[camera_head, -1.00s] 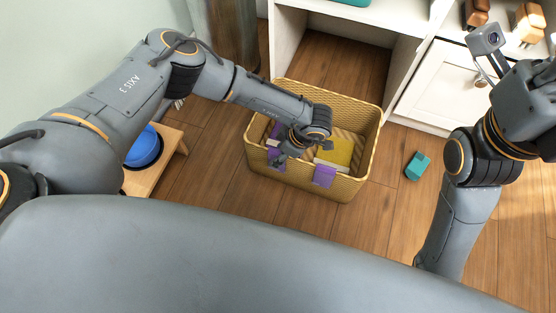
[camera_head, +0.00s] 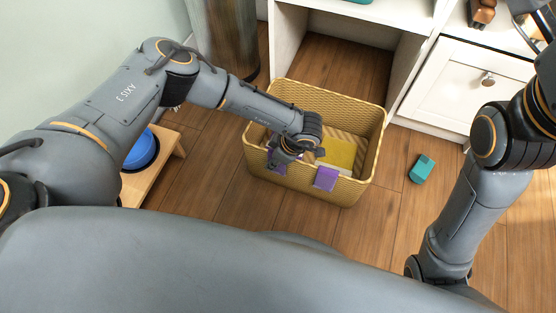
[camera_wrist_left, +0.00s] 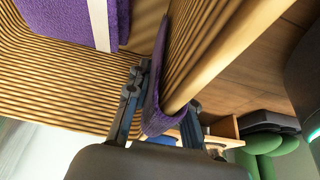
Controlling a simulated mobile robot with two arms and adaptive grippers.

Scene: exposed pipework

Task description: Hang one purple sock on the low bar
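A purple sock (camera_head: 277,163) hangs over the front rim of the wicker basket (camera_head: 346,193), left of a second purple sock (camera_head: 325,178) on the same rim. My left gripper (camera_head: 284,157) is at the first sock. In the left wrist view its fingers (camera_wrist_left: 160,110) stand apart on either side of the sock (camera_wrist_left: 154,112) and the rim, close to the cloth; a small gap shows on the left side. The right arm is at the right; its gripper is cut off at the edge of the head view. I cannot make out a low bar.
The basket holds a yellow item (camera_head: 340,152) and a purple item with a white band (camera_wrist_left: 75,22). A blue bowl (camera_head: 142,150) in a wooden stand is at the left. A teal block (camera_head: 421,168) lies on the floor, right of the basket. White cabinets (camera_head: 455,85) stand behind.

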